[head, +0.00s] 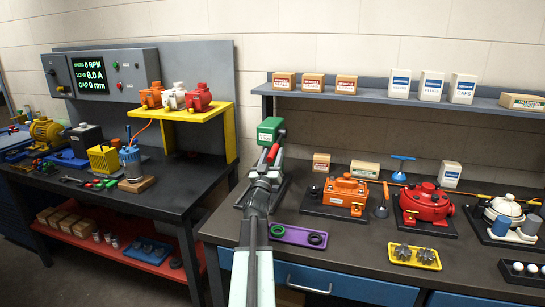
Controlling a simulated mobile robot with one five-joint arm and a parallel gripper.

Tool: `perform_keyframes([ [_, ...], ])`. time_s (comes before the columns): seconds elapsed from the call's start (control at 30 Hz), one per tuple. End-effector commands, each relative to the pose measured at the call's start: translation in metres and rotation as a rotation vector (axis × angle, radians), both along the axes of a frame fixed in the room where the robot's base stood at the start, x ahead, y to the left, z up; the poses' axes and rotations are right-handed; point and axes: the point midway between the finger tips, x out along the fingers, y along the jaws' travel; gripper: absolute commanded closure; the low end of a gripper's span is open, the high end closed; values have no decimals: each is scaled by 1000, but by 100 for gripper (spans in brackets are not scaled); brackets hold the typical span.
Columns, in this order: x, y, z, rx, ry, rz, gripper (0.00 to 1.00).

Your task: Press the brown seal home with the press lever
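A press with a green head (269,130) stands at the left end of the right bench. A dark knob, perhaps the end of its lever, shows beside the head on the right. My arm reaches up from the bottom of the head view across the front of the press. My gripper (270,158) seems to be just below the green head, among red and grey parts; its fingers are too small and overlapped to tell open from shut. I cannot make out the brown seal; the press's lower part is largely covered by my arm. Contact with the lever cannot be told.
A shelf with boxes runs behind. A gap separates the left bench, which has a yellow stand (205,115).

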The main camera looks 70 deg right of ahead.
Motion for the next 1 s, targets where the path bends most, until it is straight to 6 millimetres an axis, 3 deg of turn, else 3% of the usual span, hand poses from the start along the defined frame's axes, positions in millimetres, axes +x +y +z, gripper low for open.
perform_keyframes([
  [0.33, -1, 8, -5, -1, 0, 0, 54],
  [0.7, -7, 68, -33, -1, 0, 1, 54],
  [1.0, -7, 71, -32, 0, 0, 0, 54],
])
